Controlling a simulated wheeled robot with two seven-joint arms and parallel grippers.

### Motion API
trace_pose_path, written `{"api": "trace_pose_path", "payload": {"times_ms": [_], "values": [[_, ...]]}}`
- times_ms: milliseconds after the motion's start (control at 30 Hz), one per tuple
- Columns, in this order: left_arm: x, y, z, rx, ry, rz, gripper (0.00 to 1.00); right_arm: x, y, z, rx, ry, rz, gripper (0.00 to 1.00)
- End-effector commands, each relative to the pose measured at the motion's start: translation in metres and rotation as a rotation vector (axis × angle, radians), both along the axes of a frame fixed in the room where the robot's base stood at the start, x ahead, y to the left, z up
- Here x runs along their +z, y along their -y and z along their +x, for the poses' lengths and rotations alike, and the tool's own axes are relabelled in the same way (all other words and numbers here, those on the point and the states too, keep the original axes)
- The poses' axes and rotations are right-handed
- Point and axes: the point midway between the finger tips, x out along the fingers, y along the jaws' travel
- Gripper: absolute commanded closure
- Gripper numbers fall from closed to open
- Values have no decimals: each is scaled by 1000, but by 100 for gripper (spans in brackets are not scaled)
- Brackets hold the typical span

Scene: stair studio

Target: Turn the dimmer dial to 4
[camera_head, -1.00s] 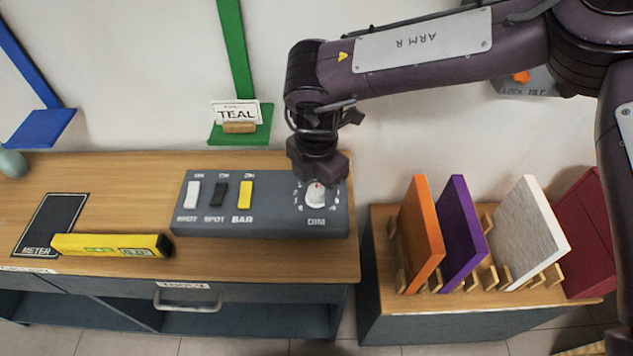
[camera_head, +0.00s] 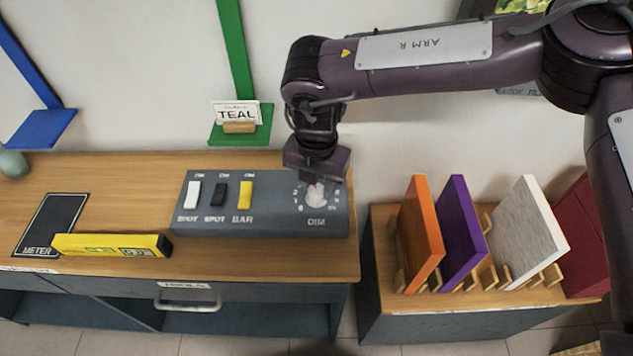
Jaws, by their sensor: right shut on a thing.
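The white dimmer dial (camera_head: 316,197) sits at the right end of the grey control box (camera_head: 275,217), above the label DIM. Small numbers ring it; some on its left show, but its pointer and the far marks are hidden or too small to read. My right gripper (camera_head: 316,182) reaches down from above and is shut on the dial from its far side. The gripper body covers the dial's upper part. My left gripper is not in view.
White, black and yellow switches (camera_head: 245,195) stand left on the box. A yellow meter (camera_head: 112,245) lies on the wooden bench beside a black METER mat (camera_head: 55,222). A rack at right holds orange (camera_head: 421,235), purple, pale and red panels. A TEAL card (camera_head: 237,113) sits on a green shelf.

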Motion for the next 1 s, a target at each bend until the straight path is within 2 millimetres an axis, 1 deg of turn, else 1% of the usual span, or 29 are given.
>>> {"api": "trace_pose_path", "payload": {"times_ms": [133,433,467,600,867,1000], "values": [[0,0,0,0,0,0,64,1,0,0,57,1,2,90],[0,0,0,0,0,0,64,1,0,0,62,1,2,90],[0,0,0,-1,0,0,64,1,0,0,61,1,2,63],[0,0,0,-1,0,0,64,1,0,0,61,0,1,45],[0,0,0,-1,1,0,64,1,0,0,60,0,1,45],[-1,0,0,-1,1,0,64,10,0,1,60,2,2,45]]}}
